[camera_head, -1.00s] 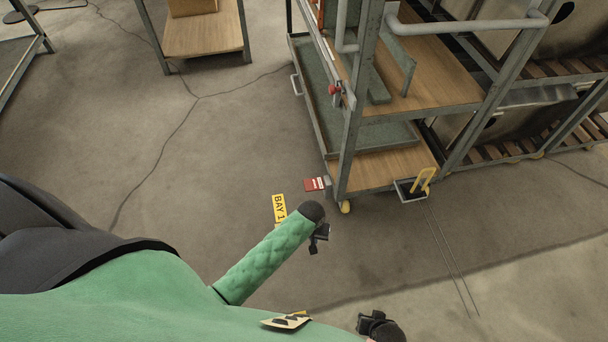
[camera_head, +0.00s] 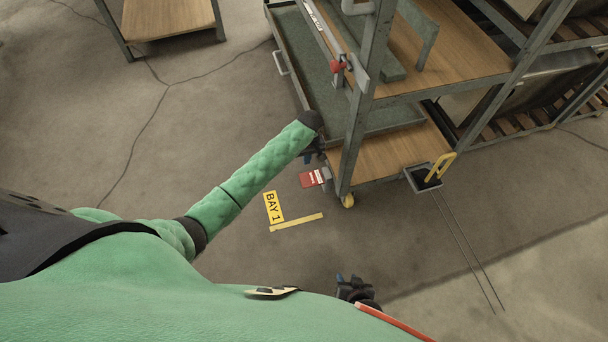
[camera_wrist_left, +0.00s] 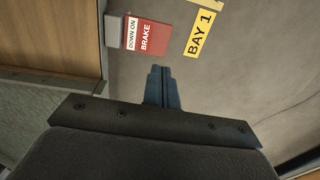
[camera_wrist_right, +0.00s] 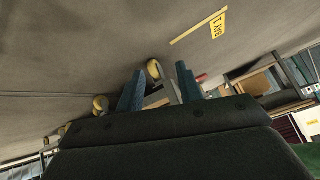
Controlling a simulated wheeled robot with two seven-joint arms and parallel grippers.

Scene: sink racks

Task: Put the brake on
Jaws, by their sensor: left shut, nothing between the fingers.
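The brake is a red pedal (camera_head: 314,178) with white lettering, low at the near left corner of the rack by a yellow caster. In the left wrist view the red pedal (camera_wrist_left: 146,38) reads "BRAKE" and "DOWN ON" and sits ahead of the fingers. My left gripper (camera_head: 308,158) is shut and empty, just above and beside the pedal, apart from it as far as I can tell. Its blue fingers (camera_wrist_left: 161,72) show together in the left wrist view. My right gripper (camera_head: 345,280) is low near my body; its fingers (camera_wrist_right: 158,82) are apart and empty.
The wheeled rack (camera_head: 357,130) stands ahead with wooden shelves and a green tray. A yellow handle on a black floor box (camera_head: 425,178) is to its right. A yellow "BAY 1" floor sign (camera_head: 273,207) lies left of the pedal. Floor around it is clear.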

